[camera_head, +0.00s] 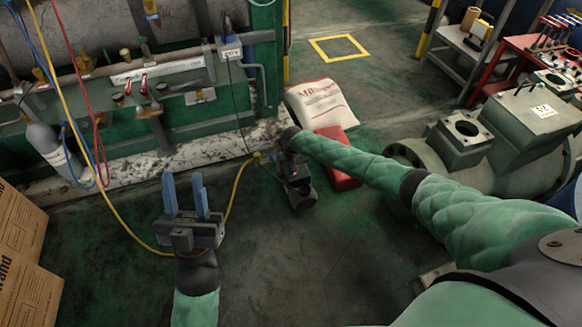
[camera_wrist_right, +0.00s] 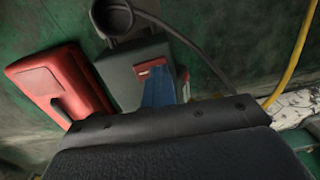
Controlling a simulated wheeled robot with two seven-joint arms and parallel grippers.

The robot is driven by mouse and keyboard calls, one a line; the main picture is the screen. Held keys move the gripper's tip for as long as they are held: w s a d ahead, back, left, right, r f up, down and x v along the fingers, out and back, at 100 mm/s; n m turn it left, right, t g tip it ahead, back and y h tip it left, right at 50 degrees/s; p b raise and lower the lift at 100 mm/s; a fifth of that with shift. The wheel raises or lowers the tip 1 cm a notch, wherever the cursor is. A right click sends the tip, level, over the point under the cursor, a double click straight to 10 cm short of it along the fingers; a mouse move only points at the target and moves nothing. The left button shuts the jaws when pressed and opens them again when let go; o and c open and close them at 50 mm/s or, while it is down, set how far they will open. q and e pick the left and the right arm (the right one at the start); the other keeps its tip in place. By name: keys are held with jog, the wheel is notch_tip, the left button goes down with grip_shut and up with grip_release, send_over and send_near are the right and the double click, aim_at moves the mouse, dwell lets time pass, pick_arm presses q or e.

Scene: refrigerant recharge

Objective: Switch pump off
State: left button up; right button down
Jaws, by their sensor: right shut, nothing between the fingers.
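The pump is a dark grey unit with a round black end (camera_wrist_right: 112,18) and a grey housing (camera_wrist_right: 122,78), seen on the floor in the right wrist view. A small red switch (camera_wrist_right: 151,68) shows on its housing. My right gripper's blue fingers (camera_wrist_right: 157,88) are shut together right by the switch; I cannot tell whether they touch it. In the head view my right gripper (camera_head: 294,172) is over the pump (camera_head: 303,197) and hides most of it. My left gripper (camera_head: 188,192) is open and empty, its two blue fingers apart, left of the pump.
A red case (camera_head: 342,178) lies beside the pump, below a white sack (camera_head: 320,103). A yellow hose (camera_head: 238,188) and a dark cable run near the pump. Cardboard boxes (camera_head: 22,240) stand at left, a large green machine (camera_head: 500,140) at right. Floor in front is clear.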

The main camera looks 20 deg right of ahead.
jog(key=shift+s+d+f, duration=0.15)
jog(key=shift+d+f, duration=0.1)
jog(key=shift+d+p, duration=0.3)
jog(key=shift+d, duration=0.5)
